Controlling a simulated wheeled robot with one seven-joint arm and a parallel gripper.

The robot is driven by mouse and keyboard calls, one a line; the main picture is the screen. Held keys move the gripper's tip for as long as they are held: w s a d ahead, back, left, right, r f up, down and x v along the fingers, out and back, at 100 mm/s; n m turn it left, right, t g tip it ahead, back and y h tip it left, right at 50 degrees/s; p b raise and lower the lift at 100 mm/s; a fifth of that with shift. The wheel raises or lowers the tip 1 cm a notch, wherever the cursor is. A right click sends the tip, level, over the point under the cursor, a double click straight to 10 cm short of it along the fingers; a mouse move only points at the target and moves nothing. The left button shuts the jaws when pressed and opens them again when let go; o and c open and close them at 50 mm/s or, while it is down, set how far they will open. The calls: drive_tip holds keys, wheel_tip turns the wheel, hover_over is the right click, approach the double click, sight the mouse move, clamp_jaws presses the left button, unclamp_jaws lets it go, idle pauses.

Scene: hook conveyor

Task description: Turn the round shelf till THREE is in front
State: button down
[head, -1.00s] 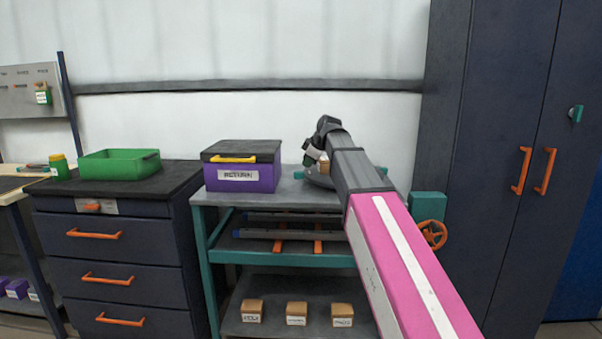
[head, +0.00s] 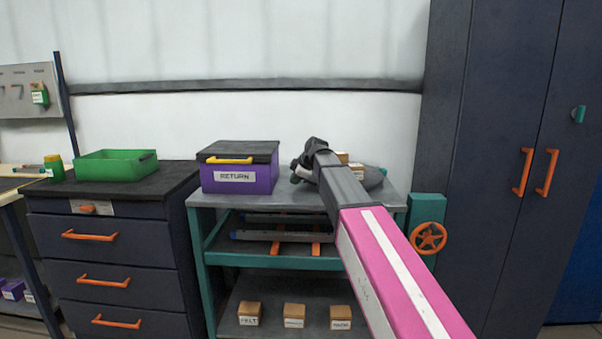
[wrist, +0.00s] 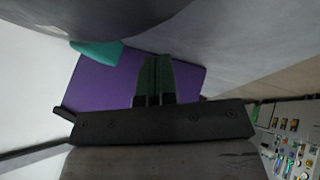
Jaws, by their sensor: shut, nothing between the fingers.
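The round shelf (head: 374,178) is a grey disc on the right half of the teal cart's top, mostly hidden behind my arm. Small brown boxes (head: 343,157) stand on it; their labels are not readable, so I cannot tell where THREE is. A teal piece shows at its right edge. In the wrist view a dark grey curved surface (wrist: 150,22), apparently the shelf, fills the top, with a teal piece (wrist: 97,52) at its edge. My gripper (wrist: 155,60) is shut and empty close beside that edge; contact cannot be told. In the head view the fingers are hidden.
A purple RETURN box (head: 238,176) with a black lid stands left of the shelf on the cart top (head: 290,201). An orange handwheel (head: 429,238) is at the cart's right. A dark cabinet (head: 490,130) stands right. A green tray (head: 115,165) is on the drawer unit.

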drive_tip(key=shift+w+a+r, duration=0.1)
drive_tip(key=shift+w+a, duration=0.05)
drive_tip(key=shift+w, duration=0.8)
drive_tip(key=shift+w+a+r, duration=0.1)
drive_tip(key=shift+w, duration=0.8)
drive_tip(key=shift+m+t+h, duration=0.3)
drive_tip(key=shift+m, duration=0.4)
drive_tip(key=w, duration=0.2)
drive_tip(key=w+a, duration=0.1)
drive_tip(key=w, duration=0.1)
drive_tip(key=shift+w, duration=0.45)
drive_tip(key=shift+a, duration=0.1)
drive_tip(key=shift+s, duration=0.1)
